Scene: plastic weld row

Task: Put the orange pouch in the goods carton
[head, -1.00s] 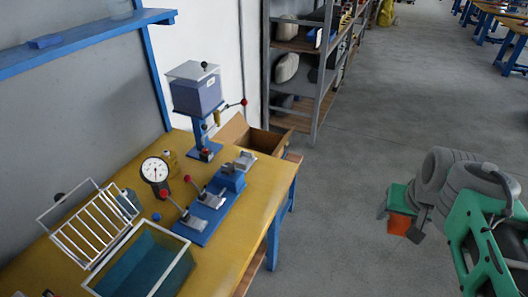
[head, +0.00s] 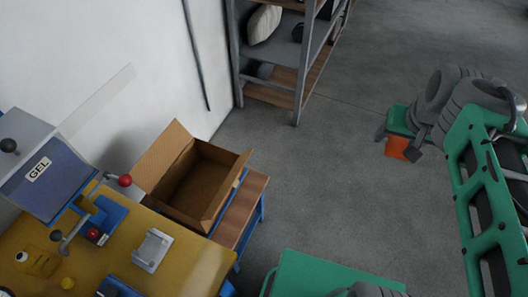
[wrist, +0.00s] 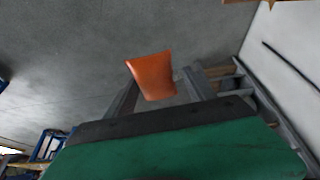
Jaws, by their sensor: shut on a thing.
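The orange pouch (head: 397,147) is held in my gripper (head: 400,147), off to the right over the open floor in the head view. In the wrist view the pouch (wrist: 151,76) shows between the two grey fingers of my gripper (wrist: 160,84), which are shut on it. The goods carton appears to be the open brown cardboard box (head: 192,184) in the head view, with its flaps folded out. Its visible inside looks empty. My gripper is well to the right of the carton, apart from it.
The carton stands on a low wooden-topped stand (head: 238,210) beside the yellow workbench (head: 172,268). A blue-and-grey machine (head: 50,178) with red-knobbed levers stands on the bench. A grey shelf rack (head: 300,75) is behind the carton. Open floor lies between carton and gripper.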

